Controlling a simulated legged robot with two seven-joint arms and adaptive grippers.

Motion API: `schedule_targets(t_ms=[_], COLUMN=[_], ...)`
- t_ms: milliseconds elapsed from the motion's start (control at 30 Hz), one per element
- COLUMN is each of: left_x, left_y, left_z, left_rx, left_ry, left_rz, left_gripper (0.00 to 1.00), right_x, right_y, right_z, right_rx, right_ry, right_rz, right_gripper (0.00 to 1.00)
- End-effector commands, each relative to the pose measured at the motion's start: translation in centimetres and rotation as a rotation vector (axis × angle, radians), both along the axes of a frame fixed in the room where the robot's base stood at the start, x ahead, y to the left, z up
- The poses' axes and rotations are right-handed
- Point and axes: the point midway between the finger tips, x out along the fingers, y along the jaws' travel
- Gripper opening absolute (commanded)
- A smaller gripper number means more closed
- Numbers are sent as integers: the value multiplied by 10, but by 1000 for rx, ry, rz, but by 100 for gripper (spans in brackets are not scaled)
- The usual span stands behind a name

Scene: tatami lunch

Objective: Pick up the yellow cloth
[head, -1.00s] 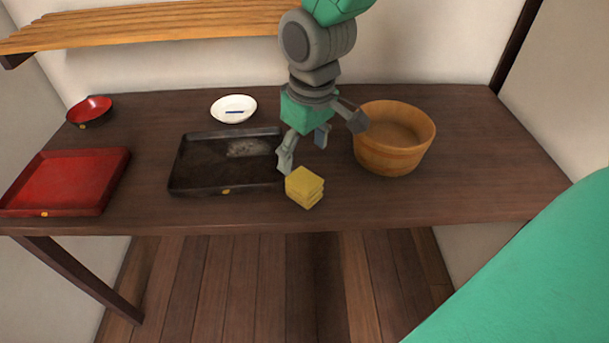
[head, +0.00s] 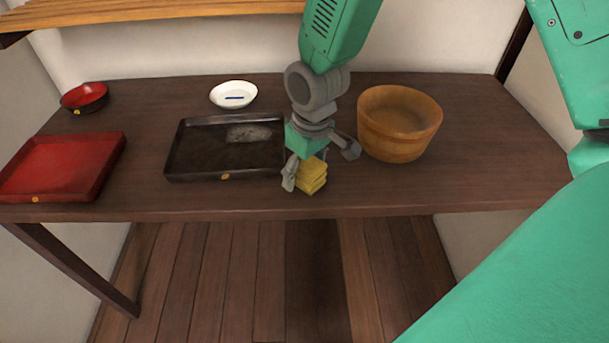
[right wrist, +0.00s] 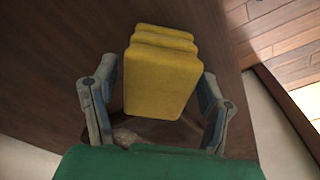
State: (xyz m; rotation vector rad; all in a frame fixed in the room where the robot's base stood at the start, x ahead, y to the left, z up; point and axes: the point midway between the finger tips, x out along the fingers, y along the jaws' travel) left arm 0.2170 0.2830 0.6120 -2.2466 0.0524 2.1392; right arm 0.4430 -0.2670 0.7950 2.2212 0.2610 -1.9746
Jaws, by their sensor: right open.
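The yellow cloth (head: 313,178) is a small folded stack lying on the dark wooden table near its front edge. It also shows in the right wrist view (right wrist: 160,80), between the two fingers. My right gripper (head: 318,172) is open and is down at the cloth, with one finger at its left side and another at its upper right. In the right wrist view the right gripper (right wrist: 158,110) has a finger on each side of the cloth. I cannot tell whether the fingers touch it. The left gripper is not in view.
A black tray (head: 178,160) lies just left of the cloth. A wooden tub (head: 395,144) stands to the right. A red tray (head: 112,165), a red bowl (head: 84,97) and a white dish (head: 233,94) are further left. The table (head: 460,180) is clear at right.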

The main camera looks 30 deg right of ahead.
Motion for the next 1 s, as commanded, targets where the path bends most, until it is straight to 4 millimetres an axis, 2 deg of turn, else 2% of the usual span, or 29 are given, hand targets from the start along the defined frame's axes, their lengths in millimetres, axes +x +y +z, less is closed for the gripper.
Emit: schedule_targets(t_ms=[100, 333, 467, 500, 567, 600, 833, 1000], left_x=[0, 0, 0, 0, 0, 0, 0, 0], left_y=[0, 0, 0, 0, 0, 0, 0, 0], left_z=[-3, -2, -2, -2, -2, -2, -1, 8], left_rx=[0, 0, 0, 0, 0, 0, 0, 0], left_ry=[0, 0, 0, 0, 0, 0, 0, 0], left_rz=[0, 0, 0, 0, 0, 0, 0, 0], left_gripper=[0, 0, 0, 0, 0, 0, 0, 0], right_x=[1, 1, 1, 1, 1, 1, 1, 2], right_y=[0, 0, 0, 0, 0, 0, 0, 0], right_z=[-9, -9, -9, -9, -9, -9, -5, 23], right_rx=[-1, -1, -1, -1, -1, -1, -1, 1], right_ry=[-1, -2, -2, -2, -2, -2, -3, -6], right_rz=[0, 0, 0, 0, 0, 0, 0, -1], right_gripper=[68, 68, 22, 18, 18, 14, 14, 14])
